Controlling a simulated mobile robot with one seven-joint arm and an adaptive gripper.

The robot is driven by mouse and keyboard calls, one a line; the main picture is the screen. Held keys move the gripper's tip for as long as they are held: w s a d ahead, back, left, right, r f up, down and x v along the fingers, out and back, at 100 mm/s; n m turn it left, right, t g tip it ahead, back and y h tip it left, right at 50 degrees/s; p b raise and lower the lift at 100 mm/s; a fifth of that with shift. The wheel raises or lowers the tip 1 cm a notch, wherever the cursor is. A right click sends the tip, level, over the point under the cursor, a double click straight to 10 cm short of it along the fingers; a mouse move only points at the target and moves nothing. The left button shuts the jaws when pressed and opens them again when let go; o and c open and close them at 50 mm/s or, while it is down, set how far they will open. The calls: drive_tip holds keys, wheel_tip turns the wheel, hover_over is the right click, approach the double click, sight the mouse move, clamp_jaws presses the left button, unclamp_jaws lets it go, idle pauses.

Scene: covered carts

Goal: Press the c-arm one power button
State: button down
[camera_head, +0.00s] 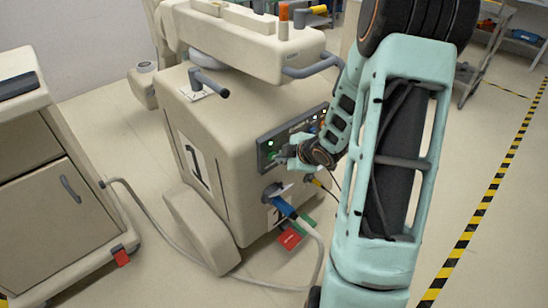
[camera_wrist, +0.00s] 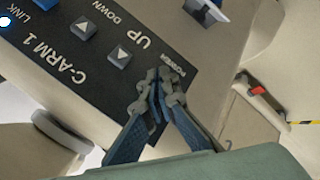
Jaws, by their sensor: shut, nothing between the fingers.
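The beige C-arm one cart (camera_head: 225,130) stands in the middle of the head view, with a large "1" on its side. Its dark control panel (camera_head: 268,160) is on the face toward my arm, with a green light near its left end. In the wrist view the panel (camera_wrist: 105,50) reads "C-ARM 1", upside down, with up and down arrow buttons and a "POWER" label (camera_wrist: 173,63). My gripper (camera_head: 281,158) is shut and empty, its tips (camera_wrist: 158,82) at the panel beside that label. The power button itself is hidden behind the fingers. I cannot tell whether the tips touch it.
A blue plug (camera_head: 284,207) with a grey cable sits below the panel, with red and green tags. Another beige cart (camera_head: 40,160) stands at the left. A grey handle (camera_head: 210,84) juts from the C-arm cart. Yellow-black tape (camera_head: 490,190) marks the open floor at right.

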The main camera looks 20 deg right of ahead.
drive_tip(key=shift+w+a, duration=0.15)
drive_tip(key=shift+w, duration=0.25)
drive_tip(key=shift+s, duration=0.4)
drive_tip(key=s+d, duration=0.2)
drive_tip(key=s, duration=0.3)
drive_tip(key=shift+s+d+p, duration=0.15)
drive_tip(key=shift+s+p, duration=0.2)
idle(0.6)
